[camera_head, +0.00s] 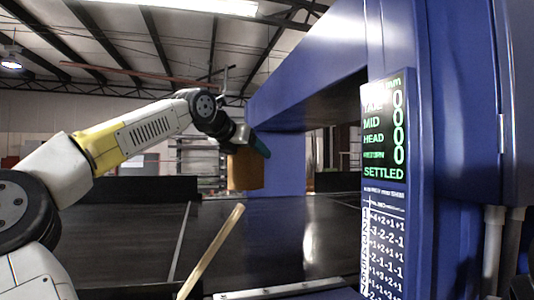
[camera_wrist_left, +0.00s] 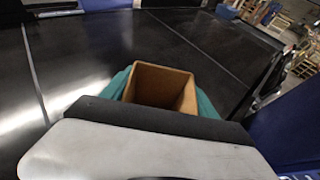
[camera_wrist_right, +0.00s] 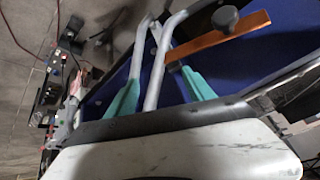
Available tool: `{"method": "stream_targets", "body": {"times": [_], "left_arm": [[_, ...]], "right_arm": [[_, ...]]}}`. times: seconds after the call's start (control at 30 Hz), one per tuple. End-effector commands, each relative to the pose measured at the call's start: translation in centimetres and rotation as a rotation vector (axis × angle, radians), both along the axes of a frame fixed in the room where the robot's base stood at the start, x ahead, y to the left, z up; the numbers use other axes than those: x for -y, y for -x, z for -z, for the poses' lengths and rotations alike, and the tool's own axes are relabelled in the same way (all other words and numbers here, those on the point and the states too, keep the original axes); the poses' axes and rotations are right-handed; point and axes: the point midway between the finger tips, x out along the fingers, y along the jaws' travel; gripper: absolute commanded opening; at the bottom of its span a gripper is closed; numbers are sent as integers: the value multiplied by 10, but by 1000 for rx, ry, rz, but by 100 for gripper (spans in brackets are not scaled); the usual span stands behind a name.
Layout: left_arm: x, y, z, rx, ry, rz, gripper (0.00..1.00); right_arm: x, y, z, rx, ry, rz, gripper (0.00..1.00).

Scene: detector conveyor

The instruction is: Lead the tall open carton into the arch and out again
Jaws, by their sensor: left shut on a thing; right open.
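The tall open carton (camera_head: 245,171) is brown and upright in the head view, at the mouth of the blue arch (camera_head: 300,75). My left gripper (camera_head: 250,143) is shut on it near its top. In the left wrist view the carton's open top (camera_wrist_left: 163,86) shows between the green fingers, and it looks empty inside. I cannot tell whether the carton's base touches the belt. My right gripper (camera_wrist_right: 160,92) is open in the right wrist view, with grey pipes and a blue panel beyond its fingers. It is not in the head view.
The dark conveyor belt (camera_head: 130,240) runs under the arch. A wooden stick (camera_head: 212,250) slants up at the front. A display panel (camera_head: 383,130) on the arch's near post reads zeros and SETTLED. An orange-brown bar (camera_wrist_right: 220,37) lies near my right gripper's finger.

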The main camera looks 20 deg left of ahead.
Motion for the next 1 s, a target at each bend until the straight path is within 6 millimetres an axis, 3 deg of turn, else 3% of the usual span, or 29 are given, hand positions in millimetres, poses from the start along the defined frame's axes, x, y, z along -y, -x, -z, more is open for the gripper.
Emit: {"method": "stream_targets", "body": {"times": [1.0], "left_arm": [[119,-78,0,1,-2,5,28]], "right_arm": [[0,0,0,0,0,0,62]]}}
